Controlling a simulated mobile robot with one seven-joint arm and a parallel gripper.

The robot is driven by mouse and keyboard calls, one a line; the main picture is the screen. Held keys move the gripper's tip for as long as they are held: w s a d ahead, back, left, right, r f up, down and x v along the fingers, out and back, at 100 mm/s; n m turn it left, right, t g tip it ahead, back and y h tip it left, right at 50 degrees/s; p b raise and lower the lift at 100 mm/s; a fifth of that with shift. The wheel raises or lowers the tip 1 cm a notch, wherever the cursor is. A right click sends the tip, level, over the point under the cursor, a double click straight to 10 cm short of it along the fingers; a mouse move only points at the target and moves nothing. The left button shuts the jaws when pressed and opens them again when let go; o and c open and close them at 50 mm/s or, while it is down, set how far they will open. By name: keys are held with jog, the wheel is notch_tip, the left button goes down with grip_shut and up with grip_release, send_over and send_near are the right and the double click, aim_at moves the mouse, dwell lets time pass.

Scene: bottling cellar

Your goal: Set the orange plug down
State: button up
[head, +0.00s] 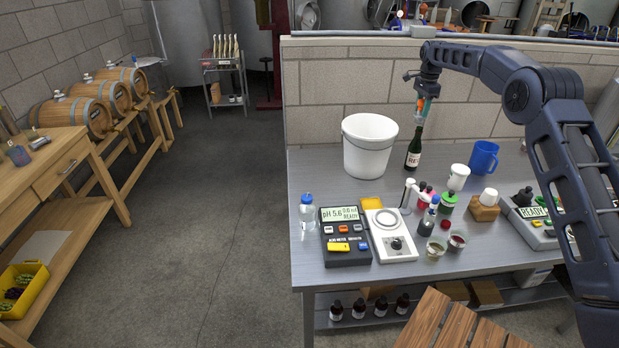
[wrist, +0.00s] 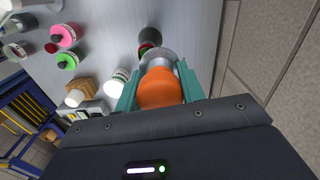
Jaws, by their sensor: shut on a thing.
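My gripper (head: 424,98) is above the dark green bottle (head: 413,152) at the back of the grey bench (head: 345,175). Its teal fingers, seen in the wrist view (wrist: 160,92), are shut on the orange plug (wrist: 160,86), one on each side. The plug has an orange body and a pale grey lower part. It shows small in the head view (head: 421,105), directly over the bottle's neck. The bottle stands upright and has a white label. I cannot tell whether the plug touches the bottle's mouth.
A white bucket (head: 368,147) stands close left of the bottle, and a blue mug (head: 484,157) to the right. A pH meter (head: 346,250), a white scale (head: 397,248) and small bottles crowd the front. A block wall (head: 330,90) rises behind the bench.

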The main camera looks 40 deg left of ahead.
jog(key=s+a+f+m, duration=0.1)
jog(key=s+a, duration=1.3)
jog(key=s, duration=0.3)
jog(key=s+a, duration=1.4)
jog(key=s, duration=0.3)
notch_tip(320, 180, down, 19)
jog(key=shift+f, duration=0.2)
jog(key=shift+f, duration=0.15)
jog(key=o, duration=1)
jog(key=shift+o, duration=0.2)
